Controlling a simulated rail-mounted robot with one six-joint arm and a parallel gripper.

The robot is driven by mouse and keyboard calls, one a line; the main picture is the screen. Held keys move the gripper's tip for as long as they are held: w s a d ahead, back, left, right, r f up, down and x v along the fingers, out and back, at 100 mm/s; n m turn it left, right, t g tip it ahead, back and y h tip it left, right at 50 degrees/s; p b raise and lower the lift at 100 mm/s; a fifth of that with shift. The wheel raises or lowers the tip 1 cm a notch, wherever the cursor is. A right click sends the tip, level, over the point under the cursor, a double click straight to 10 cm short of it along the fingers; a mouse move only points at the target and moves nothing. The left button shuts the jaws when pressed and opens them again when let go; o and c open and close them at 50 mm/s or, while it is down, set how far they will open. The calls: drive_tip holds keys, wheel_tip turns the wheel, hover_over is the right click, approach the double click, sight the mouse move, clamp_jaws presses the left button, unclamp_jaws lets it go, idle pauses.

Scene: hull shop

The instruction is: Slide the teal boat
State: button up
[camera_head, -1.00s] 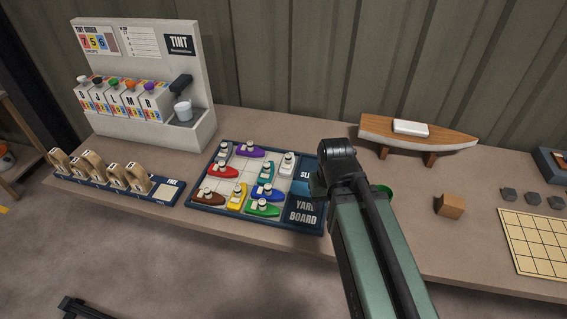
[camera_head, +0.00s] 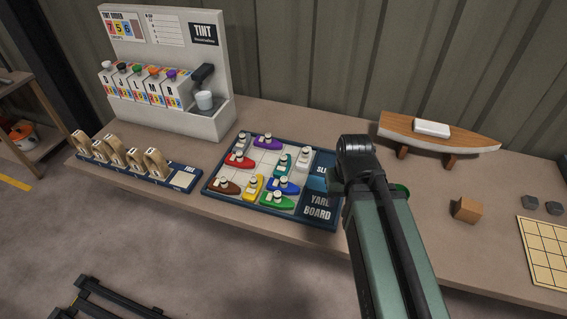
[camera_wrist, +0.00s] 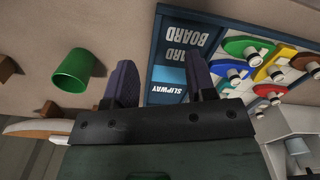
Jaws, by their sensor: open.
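The small teal boat (camera_head: 281,163) stands on the yard board (camera_head: 213,189), right of the middle of its grid, with the blue boat (camera_head: 283,185) just in front of it and the white boat (camera_head: 303,158) to its right. My gripper (camera_wrist: 163,80) is open and empty in the wrist view. It is above the board's slipway end, with the light-blue slipway panel (camera_wrist: 170,75) between its fingers, apart from the boats. In the head view my arm hides the fingers and part of the board's right edge.
Red (camera_head: 240,160), purple (camera_head: 268,142), brown (camera_head: 226,186), yellow (camera_head: 253,187) and green (camera_head: 277,200) boats share the board. A green cup (camera_wrist: 75,70) stands beside it. A tint station (camera_head: 160,60) is behind left; a wooden boat model (camera_head: 440,137) is behind right.

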idle(0.3)
drive_tip(key=n, duration=0.4)
approach(284, 157)
drive_tip(key=shift+w+a+b, duration=0.25)
drive_tip(key=shift+w+b, duration=0.05)
drive_tip(key=shift+d+f+n, duration=0.1)
drive_tip(key=shift+n, duration=0.3)
drive_tip(key=shift+s+d, duration=0.1)
drive_tip(key=shift+s, duration=0.05)
drive_tip(key=shift+s+f+b, duration=0.1)
drive_tip(key=shift+f+b, duration=0.15)
drive_tip(key=shift+b, duration=0.1)
wheel_tip(284, 157, down, 10)
drive_tip(key=b, duration=1)
drive_tip(key=shift+f, duration=0.25)
drive_tip(key=shift+r, duration=0.15)
drive_tip(key=shift+c, duration=0.2)
clamp_jaws()
